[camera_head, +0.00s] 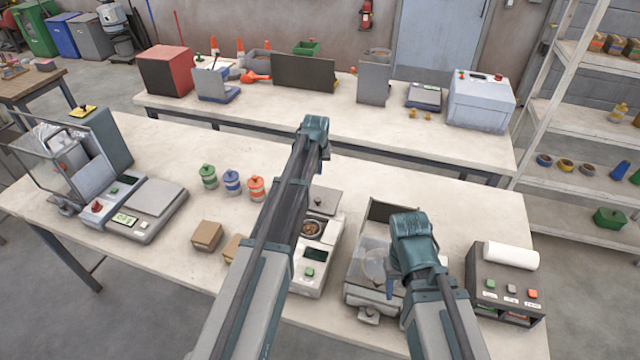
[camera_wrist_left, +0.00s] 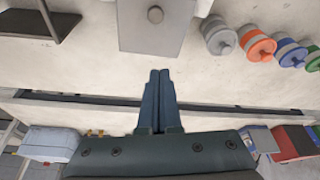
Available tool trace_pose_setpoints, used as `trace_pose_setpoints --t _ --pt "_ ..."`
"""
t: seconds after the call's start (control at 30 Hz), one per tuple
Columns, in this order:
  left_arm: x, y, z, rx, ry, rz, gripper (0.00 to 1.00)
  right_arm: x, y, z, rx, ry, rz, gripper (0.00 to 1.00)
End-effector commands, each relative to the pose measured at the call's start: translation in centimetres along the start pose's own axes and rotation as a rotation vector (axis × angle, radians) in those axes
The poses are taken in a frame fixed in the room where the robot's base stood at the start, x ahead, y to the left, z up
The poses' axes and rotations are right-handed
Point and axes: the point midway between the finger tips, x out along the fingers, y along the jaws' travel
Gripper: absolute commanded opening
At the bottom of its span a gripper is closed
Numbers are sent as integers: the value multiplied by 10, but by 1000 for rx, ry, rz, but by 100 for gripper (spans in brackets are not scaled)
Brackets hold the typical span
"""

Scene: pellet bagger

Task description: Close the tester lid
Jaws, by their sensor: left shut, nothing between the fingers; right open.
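The tester (camera_head: 313,277) is a light grey unit with a dark display and a green button, partly hidden behind my left arm. Its round cup (camera_head: 311,229) holds brown pellets and is uncovered. The grey lid (camera_head: 328,198) sits open behind the cup. My right gripper (camera_head: 389,288) is open over the clear-covered unit right of the tester.
Grey, orange (camera_wrist_left: 257,45), blue and green knobbed jars stand beside the lid. A scale (camera_head: 147,205) and small cardboard boxes (camera_head: 206,236) are to the left. A clear-covered unit (camera_head: 372,257) and a printer (camera_head: 506,280) are to the right. A second table (camera_head: 430,137) stands behind.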

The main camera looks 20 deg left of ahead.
Motion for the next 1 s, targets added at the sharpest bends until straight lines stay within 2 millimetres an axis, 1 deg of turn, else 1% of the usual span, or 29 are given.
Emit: trace_pose_setpoints --t 0.17,0.37,0.97,1.0 --pt "6 0 1 0 0 0 0 5 0 0 -1 0 0 50" --pt "22 0 2 1 -1 0 0 21 -2 -1 -4 0 1 50" --pt "108 0 2 0 -1 0 0 101 -9 -6 -5 0 1 50" --pt "102 0 9 1 -1 0 0 98 -9 -6 -5 0 1 50"
